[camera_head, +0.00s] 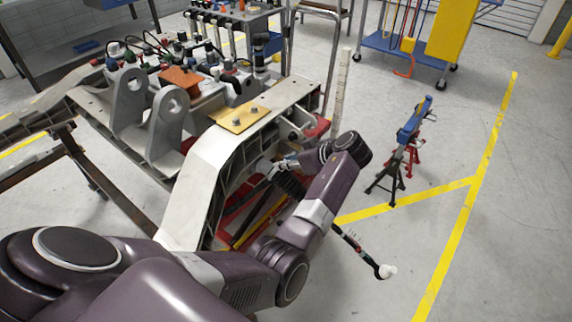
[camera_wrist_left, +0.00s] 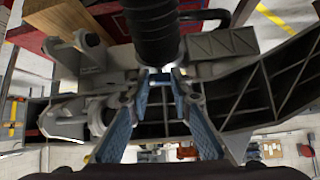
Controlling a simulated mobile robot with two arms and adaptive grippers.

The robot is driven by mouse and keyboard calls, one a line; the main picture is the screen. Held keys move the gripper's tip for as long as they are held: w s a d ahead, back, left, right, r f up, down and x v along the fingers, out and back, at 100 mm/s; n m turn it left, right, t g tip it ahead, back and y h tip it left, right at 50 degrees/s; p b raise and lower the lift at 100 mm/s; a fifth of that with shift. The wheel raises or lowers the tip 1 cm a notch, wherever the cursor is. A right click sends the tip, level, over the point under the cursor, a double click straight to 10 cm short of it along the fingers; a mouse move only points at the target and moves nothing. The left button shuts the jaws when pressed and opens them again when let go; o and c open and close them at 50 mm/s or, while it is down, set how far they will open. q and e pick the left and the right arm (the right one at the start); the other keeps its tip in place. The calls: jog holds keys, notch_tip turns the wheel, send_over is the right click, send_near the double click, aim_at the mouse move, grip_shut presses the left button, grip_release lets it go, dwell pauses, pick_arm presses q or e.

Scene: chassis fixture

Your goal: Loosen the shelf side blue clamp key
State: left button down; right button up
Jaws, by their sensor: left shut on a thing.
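My left arm enters the head view from the lower left and folds back at the wrist. My left gripper (camera_head: 277,168) reaches in against the side of the chassis fixture (camera_head: 203,175). In the left wrist view the bluish fingers of the left gripper (camera_wrist_left: 161,78) converge and are shut on a small part, which I take to be the clamp key; the fingertips mostly hide it and its colour cannot be told. It sits just below a black ribbed cylinder (camera_wrist_left: 152,28), beside the fixture's ribbed grey beam (camera_wrist_left: 270,85). My right gripper is not in view.
A stand with a blue top (camera_head: 411,122) is on the floor to the right. A dark rod with a white end (camera_head: 387,271) sticks out past my arm. A blue cart (camera_head: 380,42) with a yellow panel is behind.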

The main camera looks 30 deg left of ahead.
aim_at(287, 173)
pick_arm(q)
jog(key=shift+w+r, duration=0.1)
jog(key=shift+r, duration=0.1)
jog(key=c, duration=1.7)
grip_release()
jog(key=shift+f, duration=0.1)
notch_tip(287, 173, up, 10)
jog(key=shift+r, duration=0.1)
